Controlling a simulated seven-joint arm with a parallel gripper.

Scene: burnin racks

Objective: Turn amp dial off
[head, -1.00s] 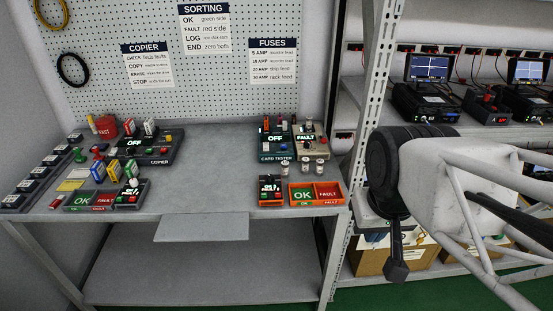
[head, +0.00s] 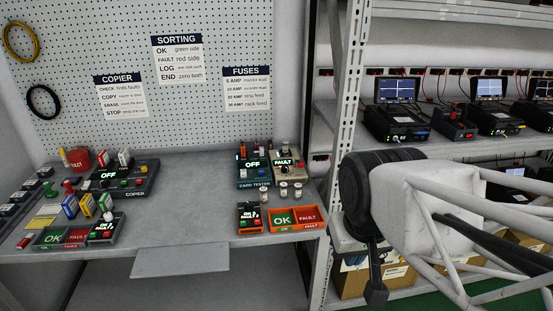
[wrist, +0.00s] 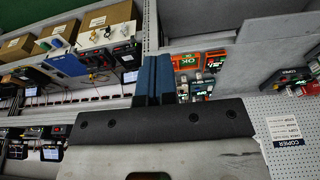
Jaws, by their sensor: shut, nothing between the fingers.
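My gripper (head: 376,292) hangs in front of the rack at the right of the head view. In the wrist view its two blue fingers (wrist: 153,80) are together with nothing between them. It touches nothing that I can make out. I cannot pick out an amp dial for certain. A small dark unit with a red top (head: 455,125) stands on the rack shelf between two units with screens. Any markings and dial on it are too small to read. A blue-fronted unit (wrist: 67,63) and a dark unit (wrist: 127,52) show at the left of the wrist view.
A grey bench (head: 190,215) at the left holds a copier (head: 125,178), a card tester (head: 253,172) and an orange sorting tray (head: 298,227). A perforated upright (head: 343,85) separates bench and rack. Cardboard boxes (head: 355,278) sit low on the rack. My arm hides part of the rack.

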